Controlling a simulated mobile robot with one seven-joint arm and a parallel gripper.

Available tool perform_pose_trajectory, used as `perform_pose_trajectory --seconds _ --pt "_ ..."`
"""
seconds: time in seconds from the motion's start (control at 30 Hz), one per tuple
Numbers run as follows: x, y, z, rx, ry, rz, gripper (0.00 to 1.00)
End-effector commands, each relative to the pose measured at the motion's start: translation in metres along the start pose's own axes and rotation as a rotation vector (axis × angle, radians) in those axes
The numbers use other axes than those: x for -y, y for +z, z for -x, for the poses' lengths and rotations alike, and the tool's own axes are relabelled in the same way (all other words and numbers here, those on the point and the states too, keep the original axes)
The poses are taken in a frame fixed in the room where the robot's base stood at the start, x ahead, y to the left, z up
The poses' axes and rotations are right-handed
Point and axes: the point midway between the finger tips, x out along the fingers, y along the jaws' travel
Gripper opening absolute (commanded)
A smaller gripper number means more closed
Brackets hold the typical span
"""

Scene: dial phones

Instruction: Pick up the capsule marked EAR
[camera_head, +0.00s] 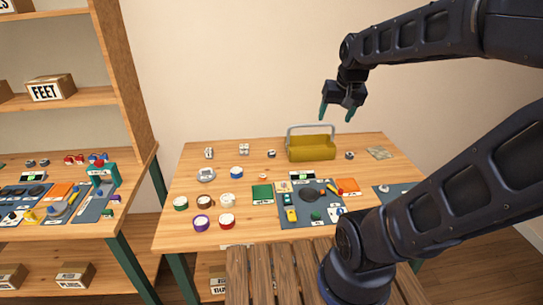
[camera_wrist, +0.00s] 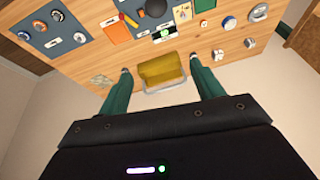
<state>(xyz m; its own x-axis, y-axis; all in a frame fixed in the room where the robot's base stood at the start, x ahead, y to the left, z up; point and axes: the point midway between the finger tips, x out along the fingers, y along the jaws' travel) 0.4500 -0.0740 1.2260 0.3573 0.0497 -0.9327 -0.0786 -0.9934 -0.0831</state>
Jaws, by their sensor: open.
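I cannot make out a capsule marked EAR in either view; the labels on the small items are too small to read. Several short round pieces with pale tops stand on the left part of the table, among them a green one (camera_head: 181,203), a purple one (camera_head: 202,222) and a red one (camera_head: 226,221). I cannot tell whether any of them is the capsule. My gripper (camera_head: 336,114) is open and empty, raised above the back of the table near the wall. In the wrist view its fingers (camera_wrist: 160,66) are spread wide, with nothing between them.
A yellow basket (camera_head: 311,154) with a raised grey handle stands at the table's back, below my gripper. A dark mat (camera_head: 293,218) with small items and a green book-like block (camera_head: 262,194) lie in front. A second table and shelves with a FEET box (camera_head: 50,88) stand left.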

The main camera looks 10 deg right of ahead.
Motion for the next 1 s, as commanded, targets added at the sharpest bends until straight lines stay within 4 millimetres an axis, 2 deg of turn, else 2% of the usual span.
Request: perform_pose_trajectory --seconds 0.1,0.47,0.7,1.0 --pt "0.007 -0.028 -0.017 0.022 -0.01 -0.04 0.66" --pt "0.032 -0.101 -0.078 0.067 -0.006 -0.172 0.66" --pt "0.053 -0.143 -0.13 0.085 0.023 -0.252 0.66" --pt "0.083 -0.184 -0.204 0.088 0.083 -0.338 0.66"
